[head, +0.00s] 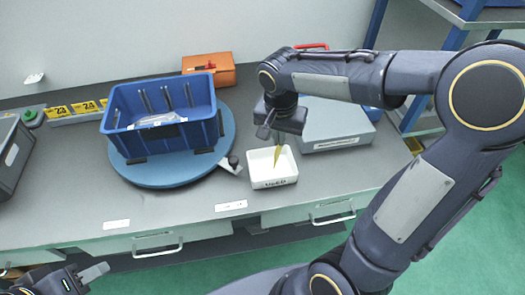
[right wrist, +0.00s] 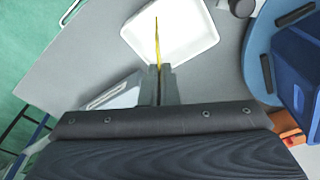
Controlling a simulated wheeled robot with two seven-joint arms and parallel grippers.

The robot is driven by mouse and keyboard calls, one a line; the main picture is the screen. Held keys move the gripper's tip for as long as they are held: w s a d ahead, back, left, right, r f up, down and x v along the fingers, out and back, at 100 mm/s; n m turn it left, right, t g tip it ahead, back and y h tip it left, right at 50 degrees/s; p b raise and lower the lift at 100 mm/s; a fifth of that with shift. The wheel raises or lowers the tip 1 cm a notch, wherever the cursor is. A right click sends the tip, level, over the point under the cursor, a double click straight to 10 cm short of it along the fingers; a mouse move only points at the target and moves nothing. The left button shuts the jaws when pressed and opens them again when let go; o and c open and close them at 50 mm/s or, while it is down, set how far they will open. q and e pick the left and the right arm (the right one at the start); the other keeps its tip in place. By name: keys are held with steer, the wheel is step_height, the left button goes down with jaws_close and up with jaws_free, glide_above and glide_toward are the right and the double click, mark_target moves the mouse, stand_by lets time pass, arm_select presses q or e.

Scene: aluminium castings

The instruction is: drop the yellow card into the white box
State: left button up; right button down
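The yellow card (head: 278,155) is thin and seen nearly edge-on, hanging down over the white box. It also shows in the right wrist view (right wrist: 157,42), standing out from between the fingers. My right gripper (head: 272,137) is shut on the card, above the box; its fingertips show in the right wrist view (right wrist: 159,72). The white box (head: 272,183) is a shallow open tray with a label on its front, standing on the grey bench. I cannot tell whether the card touches the box. My left gripper (head: 92,277) is at the lower left, away from the bench; its opening is unclear.
A blue crate (head: 165,138) stands on a round blue turntable (head: 160,174) left of the box. A grey case (head: 335,130) lies right behind the box. An orange box (head: 208,68) and yellow number cards (head: 75,108) are at the back. Bare bench lies in front.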

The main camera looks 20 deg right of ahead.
mark_target(279, 152)
step_height(279, 152, down, 6)
steer(key=b, duration=0.4)
steer(key=shift+w+b, duration=0.1)
steer(key=shift+b, duration=0.2)
steer(key=c, duration=1.6)
jaws_free()
